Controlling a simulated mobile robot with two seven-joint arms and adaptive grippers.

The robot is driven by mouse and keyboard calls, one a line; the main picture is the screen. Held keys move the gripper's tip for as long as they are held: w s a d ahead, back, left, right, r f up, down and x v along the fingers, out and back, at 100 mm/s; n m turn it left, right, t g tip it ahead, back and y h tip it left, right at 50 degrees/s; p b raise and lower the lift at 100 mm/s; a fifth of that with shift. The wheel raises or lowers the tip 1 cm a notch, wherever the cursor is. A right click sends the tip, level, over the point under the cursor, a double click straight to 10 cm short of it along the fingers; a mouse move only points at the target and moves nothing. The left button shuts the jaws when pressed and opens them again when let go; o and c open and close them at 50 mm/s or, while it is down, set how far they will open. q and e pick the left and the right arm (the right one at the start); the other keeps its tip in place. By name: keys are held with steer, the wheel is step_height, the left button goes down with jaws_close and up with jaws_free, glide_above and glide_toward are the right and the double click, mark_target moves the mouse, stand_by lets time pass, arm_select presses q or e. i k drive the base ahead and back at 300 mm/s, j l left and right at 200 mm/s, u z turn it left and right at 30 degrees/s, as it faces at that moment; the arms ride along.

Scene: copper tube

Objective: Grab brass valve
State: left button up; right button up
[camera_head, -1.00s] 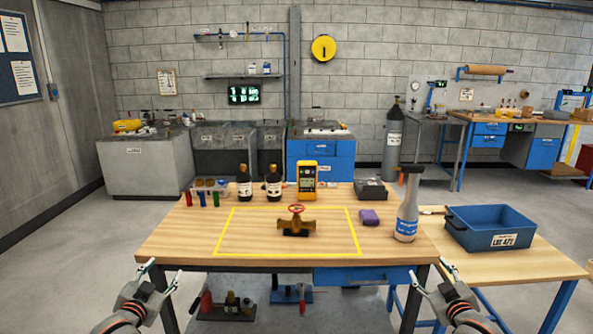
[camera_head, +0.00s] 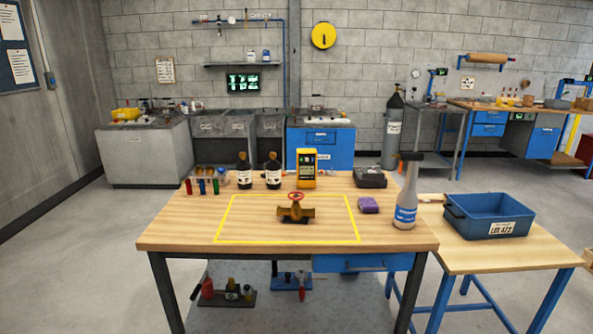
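The brass valve (camera_head: 295,210) with a red handwheel sits on a small dark support on the wooden table (camera_head: 180,232). It is upright, inside the yellow taped rectangle (camera_head: 228,219), a little right of the rectangle's middle. Neither of my grippers shows in the head view now, and nothing touches the valve.
Behind the tape stand two dark bottles (camera_head: 244,174), a yellow meter (camera_head: 307,168) and small coloured vials (camera_head: 201,187). A blue bin (camera_head: 489,213) sits on the side table.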

mark_target(295, 214)
steer(key=i+j+z, duration=0.1)
steer(key=z, duration=0.65)
steer(key=i+j+z, duration=0.15)
steer(key=j+z, duration=0.55)
steer(key=i+j, duration=0.05)
steer(key=j, duration=0.05)
